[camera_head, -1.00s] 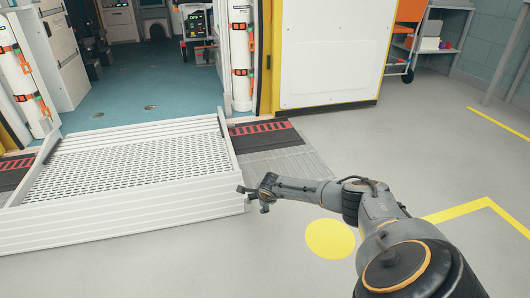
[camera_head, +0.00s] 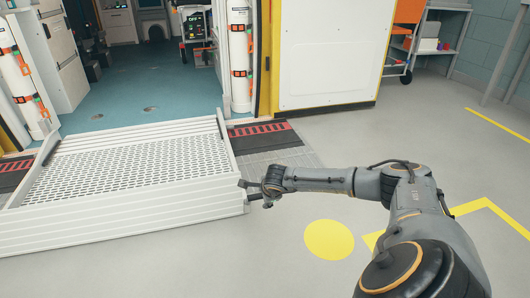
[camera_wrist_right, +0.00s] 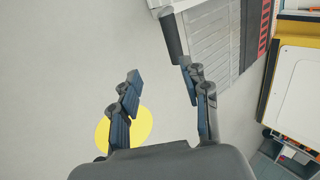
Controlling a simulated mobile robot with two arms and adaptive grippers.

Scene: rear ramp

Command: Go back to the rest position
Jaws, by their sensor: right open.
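My right gripper (camera_head: 246,191) is near the right side edge of the white ramp (camera_head: 120,213) in the head view, at the end of my right arm. I cannot tell there whether it touches the ramp. In the right wrist view the right gripper (camera_wrist_right: 162,85) is open, its two fingers apart with bare floor between them. It holds nothing. My left gripper is not in either view.
The perforated ramp leads up to a blue-green floor (camera_head: 160,100) inside a vehicle. A white panel door (camera_head: 328,55) stands at its right. A yellow floor disc (camera_head: 329,240) lies below my arm. A shelf cart (camera_head: 408,45) stands at the back right. Grey floor between is clear.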

